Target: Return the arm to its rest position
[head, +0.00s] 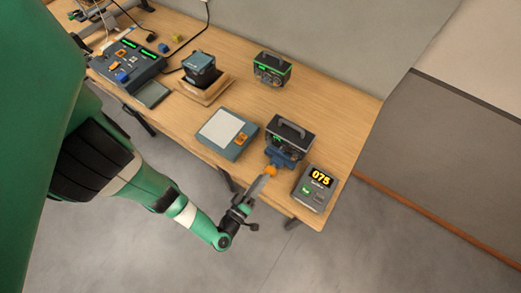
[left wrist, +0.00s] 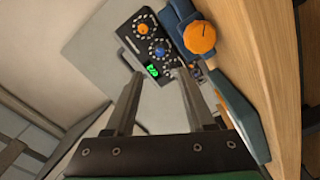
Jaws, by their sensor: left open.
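My left gripper (head: 258,187) is at the front edge of the wooden table, with its fingers pointing toward an orange knob (head: 270,171). In the left wrist view its two fingers (left wrist: 158,75) are spread apart with nothing between them. The orange knob also shows there (left wrist: 200,37), on a dark blue block beside the fingertips. A dark device with a handle (head: 289,139) stands just behind the knob. In the left wrist view its panel (left wrist: 150,40) has an orange dial, a blue dial and a green display. My right gripper is not in view.
A grey box reading 075 (head: 315,187) stands right of the knob. A flat blue-grey panel (head: 226,133) lies to the left. Farther back are another handled device (head: 271,69), a box on a brown base (head: 199,68) and a console (head: 127,64). Open floor lies before the table.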

